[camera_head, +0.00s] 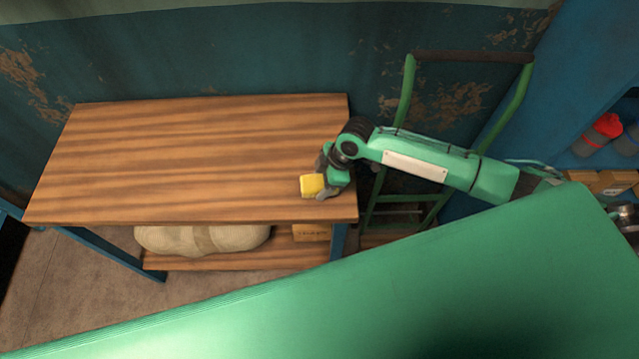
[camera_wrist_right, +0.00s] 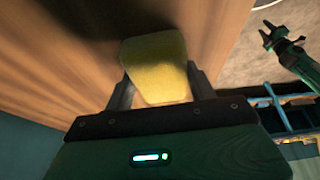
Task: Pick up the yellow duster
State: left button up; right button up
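The yellow duster (camera_head: 313,186) is a small block at the right front corner of the wooden table. My right gripper (camera_head: 325,180) reaches in from the right and is shut on it. In the right wrist view the duster (camera_wrist_right: 157,68) sits between the two fingers (camera_wrist_right: 160,88), which lie against its sides. I cannot tell whether the duster touches the tabletop. My left gripper (camera_wrist_right: 272,36) shows small at the upper right of the right wrist view, its fingers apart and empty, away from the table. It is not in the head view.
The wooden table (camera_head: 190,150) has a bare top. A sack (camera_head: 200,239) and a cardboard box (camera_head: 311,232) are on its lower shelf. A green hand truck (camera_head: 406,95) stands right of the table. A blue shelf with bottles (camera_head: 600,135) and boxes (camera_head: 612,182) is at far right.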

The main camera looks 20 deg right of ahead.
aim_at(322, 182)
jog(key=c, duration=0.4)
jog(key=shift+r, duration=0.25)
notch_tip(322, 182, up, 20)
jog(key=b, duration=0.4)
